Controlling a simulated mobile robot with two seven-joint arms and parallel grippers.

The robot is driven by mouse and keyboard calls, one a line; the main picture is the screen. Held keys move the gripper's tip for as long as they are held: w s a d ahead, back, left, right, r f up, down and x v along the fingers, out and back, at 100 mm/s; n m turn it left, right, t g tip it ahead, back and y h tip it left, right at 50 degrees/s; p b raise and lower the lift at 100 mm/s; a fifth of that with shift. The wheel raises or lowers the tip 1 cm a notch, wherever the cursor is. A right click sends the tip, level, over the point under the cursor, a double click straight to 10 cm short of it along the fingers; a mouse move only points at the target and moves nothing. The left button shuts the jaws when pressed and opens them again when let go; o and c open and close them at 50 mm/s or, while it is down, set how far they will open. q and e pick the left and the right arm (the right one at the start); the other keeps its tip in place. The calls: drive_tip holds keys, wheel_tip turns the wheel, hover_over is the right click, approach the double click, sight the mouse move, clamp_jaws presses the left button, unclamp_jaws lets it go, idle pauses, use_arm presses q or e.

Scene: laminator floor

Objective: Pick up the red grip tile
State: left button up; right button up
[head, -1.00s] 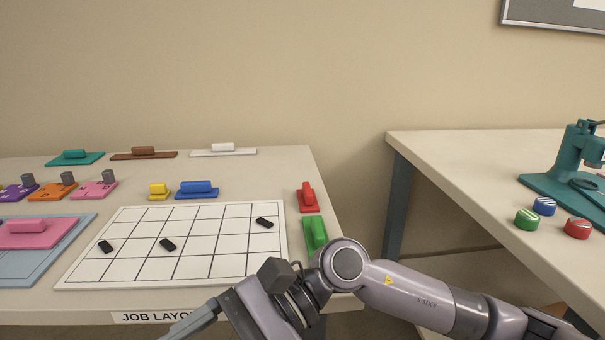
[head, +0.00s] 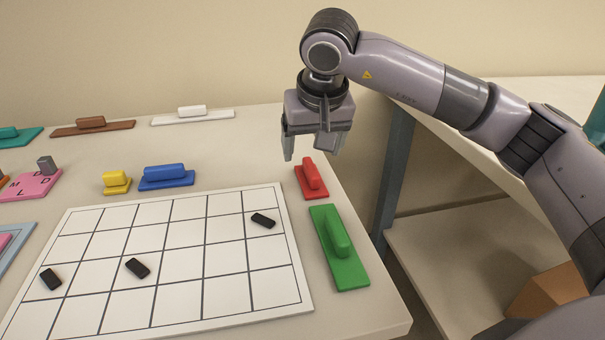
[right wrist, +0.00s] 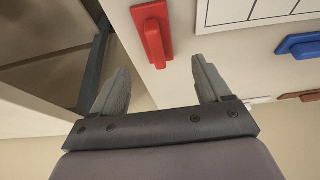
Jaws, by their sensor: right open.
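The red grip tile (head: 311,179) lies on the table near its right edge, just behind the green grip tile (head: 338,246). It is a flat red base with a raised red grip along it. My right gripper (head: 311,158) points down with its jaws apart and empty, above and slightly behind the red tile. In the right wrist view the red tile (right wrist: 153,33) shows ahead of the open fingers (right wrist: 160,85), apart from both. My left gripper is not in view.
A white grid board (head: 190,262) with several black pieces lies left of the red tile. A blue tile (head: 166,178) and a yellow tile (head: 116,183) lie further left. Brown (head: 93,126) and white (head: 193,115) tiles lie at the back. The table's right edge is close.

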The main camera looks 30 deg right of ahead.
sight(311, 166)
drive_tip(key=x, duration=0.4)
drive_tip(key=b+x, duration=0.1)
drive_tip(key=x, duration=0.1)
drive_tip(key=shift+s+d+f, duration=0.15)
drive_tip(key=shift+f, duration=0.2)
drive_tip(key=shift+r, duration=0.1)
clamp_jaws()
